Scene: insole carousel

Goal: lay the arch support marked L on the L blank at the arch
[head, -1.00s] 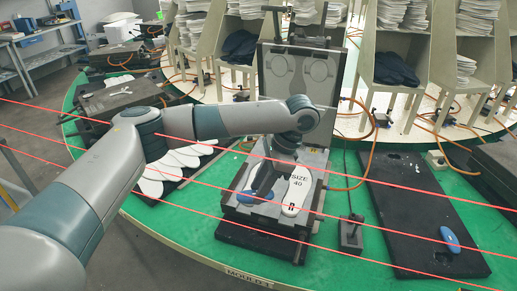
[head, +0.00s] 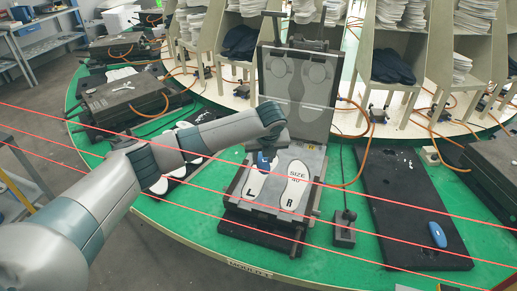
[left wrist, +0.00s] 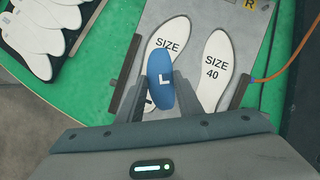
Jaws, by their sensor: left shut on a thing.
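The blue arch support (left wrist: 161,80), marked with a white L, is between the fingers of my left gripper (left wrist: 160,92), which is shut on it. In the head view the support (head: 264,158) shows under the left gripper (head: 271,147), over the upper part of the L blank (head: 254,190). In the left wrist view it covers part of the left blank (left wrist: 170,38), leaving the word SIZE visible. I cannot tell whether it touches the blank. The R blank (head: 292,190) lies beside it, uncovered. My right gripper is not in view.
The blanks lie on a grey press plate (head: 273,195) with its lid (head: 297,90) raised behind. Another blue support (head: 437,234) lies on a black mat (head: 400,205) at right. A small lever box (head: 344,230) stands between. White insoles (left wrist: 40,38) lie at left.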

